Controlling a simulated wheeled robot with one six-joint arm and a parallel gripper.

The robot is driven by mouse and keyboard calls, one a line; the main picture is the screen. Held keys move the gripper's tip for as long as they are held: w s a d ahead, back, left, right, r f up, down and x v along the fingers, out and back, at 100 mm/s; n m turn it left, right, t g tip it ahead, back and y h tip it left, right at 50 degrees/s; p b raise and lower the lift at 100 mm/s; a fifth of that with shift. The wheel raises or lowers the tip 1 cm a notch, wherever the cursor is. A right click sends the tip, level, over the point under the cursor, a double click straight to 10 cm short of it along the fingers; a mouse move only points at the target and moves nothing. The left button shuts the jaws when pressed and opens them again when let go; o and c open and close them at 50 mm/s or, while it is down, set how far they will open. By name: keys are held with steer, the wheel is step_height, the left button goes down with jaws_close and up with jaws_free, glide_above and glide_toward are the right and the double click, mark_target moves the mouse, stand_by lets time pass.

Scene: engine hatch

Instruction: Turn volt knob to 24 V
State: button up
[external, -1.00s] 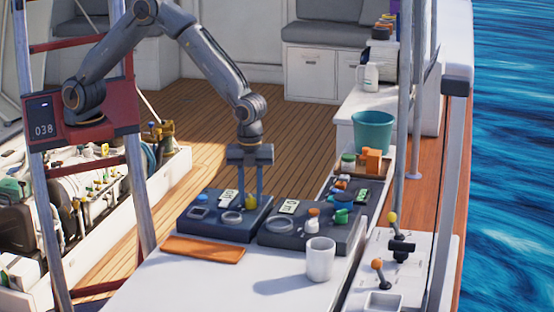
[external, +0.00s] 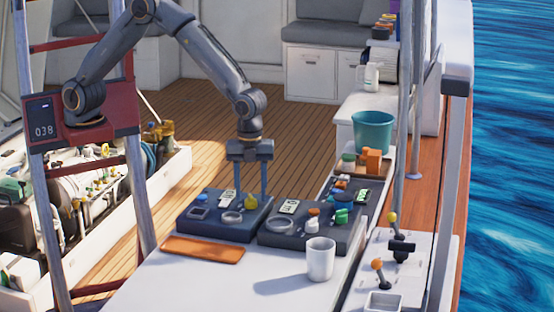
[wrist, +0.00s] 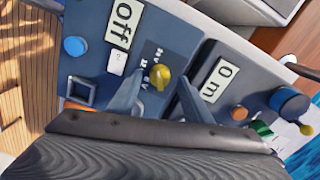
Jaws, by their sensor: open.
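The yellow knob (external: 250,203) stands on the dark left control box (external: 240,232). In the wrist view the yellow knob (wrist: 160,77) has small scale marks beside it, too small to read. The display (wrist: 124,24) on the same box reads "Off". My gripper (external: 252,190) points down at the yellow knob. In the wrist view my gripper (wrist: 161,80) is open, with one finger on each side of the knob and a gap to each. I cannot tell how far the fingertips are above the panel.
The left box also carries a blue button (wrist: 75,46) and a square frame (wrist: 80,91). A second box with a display (wrist: 220,85) reading "0 m" stands to the right. A white mug (external: 320,260) and an orange tray (external: 203,250) are on the table.

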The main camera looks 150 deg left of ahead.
mark_target(251, 195)
step_height(251, 195, up, 6)
steer(key=shift+r+b, duration=0.25)
steer(key=shift+b, duration=0.65)
steer(key=shift+d, duration=0.1)
steer(key=s+d+f+n, duration=0.1)
steer(key=s+d, duration=0.1)
steer(key=d, duration=0.9)
steer(key=s+d+f+n, duration=0.1)
steer(key=s+d+n, duration=0.1)
steer(key=d, duration=0.8)
steer(key=s+d+f+n+t+b, duration=0.1)
steer(key=s+d+f+n, duration=0.1)
steer(key=s+d, duration=1)
steer(key=shift+s+d+f+n, duration=0.25)
steer(key=shift+d+f+n, duration=0.2)
steer(key=shift+d, duration=0.75)
